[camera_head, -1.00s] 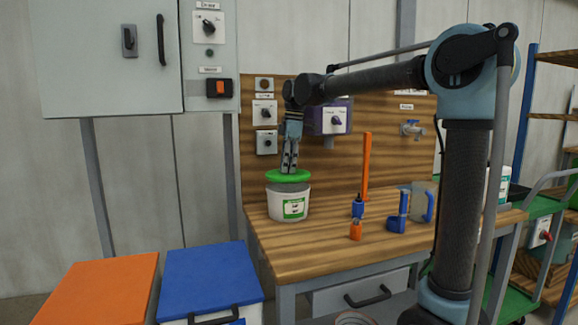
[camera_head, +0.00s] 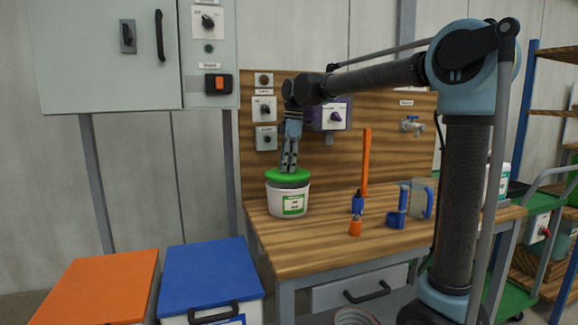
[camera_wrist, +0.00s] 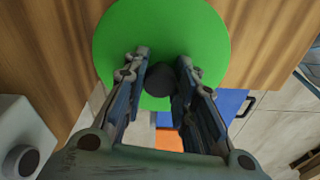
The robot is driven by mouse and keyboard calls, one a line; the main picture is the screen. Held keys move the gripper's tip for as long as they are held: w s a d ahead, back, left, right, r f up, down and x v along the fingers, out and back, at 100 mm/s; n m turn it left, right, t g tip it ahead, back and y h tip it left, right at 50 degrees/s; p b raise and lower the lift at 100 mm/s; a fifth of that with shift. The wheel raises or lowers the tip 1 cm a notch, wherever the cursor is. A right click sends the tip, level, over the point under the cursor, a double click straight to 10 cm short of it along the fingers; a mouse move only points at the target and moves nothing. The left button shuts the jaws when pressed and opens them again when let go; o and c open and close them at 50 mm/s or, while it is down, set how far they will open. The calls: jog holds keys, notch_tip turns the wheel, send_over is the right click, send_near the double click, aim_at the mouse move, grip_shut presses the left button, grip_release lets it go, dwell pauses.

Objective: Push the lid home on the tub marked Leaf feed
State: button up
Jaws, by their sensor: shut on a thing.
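The white tub (camera_head: 289,196) with a green-edged label stands at the back left of the wooden bench; the label's words are too small to read. A round green lid (camera_head: 288,176) lies level over its mouth, close against the rim. I cannot tell whether it is fully down. My gripper (camera_head: 289,167) points straight down onto the lid's middle. In the wrist view, its fingers are shut on the dark round knob (camera_wrist: 160,80) on top of the green lid (camera_wrist: 160,30). The lid hides the tub there.
On the bench (camera_head: 310,255), an orange upright bar (camera_head: 366,160), a blue-and-orange bottle (camera_head: 356,215), a blue holder (camera_head: 397,210) and a clear jug (camera_head: 421,195) stand right of the tub. Blue (camera_head: 210,268) and orange (camera_head: 105,290) bins stand in front to the left.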

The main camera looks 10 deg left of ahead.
jog(key=shift+f, duration=1.4)
dwell(1.6)
jog(key=o, duration=0.9)
jog(key=shift+r, duration=2.25)
jog(key=shift+o, duration=0.2)
jog(key=o, duration=0.5)
